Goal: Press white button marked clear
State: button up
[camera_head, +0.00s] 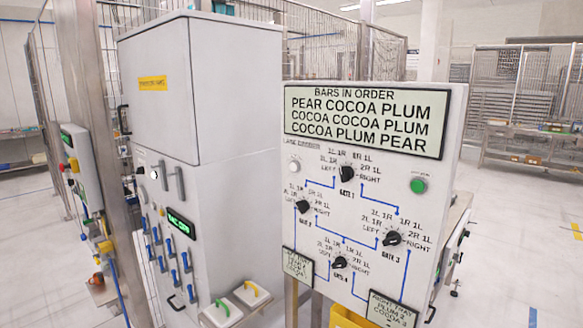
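A round white button (294,166) sits at the upper left of the white control panel (330,190), below the display. A green button (418,185) is on the panel's right side. Another small round white part (154,174) shows on the front of the tall grey cabinet at left. I cannot read the word "clear" beside either white part. My gripper is not in view.
The display (365,118) lists bars in order. Several black knobs, including the top one (347,174), stick out of the panel. A yellow bin (345,318) is below. Grey cabinet (215,90) stands at left; the floor (520,230) at right is mostly clear.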

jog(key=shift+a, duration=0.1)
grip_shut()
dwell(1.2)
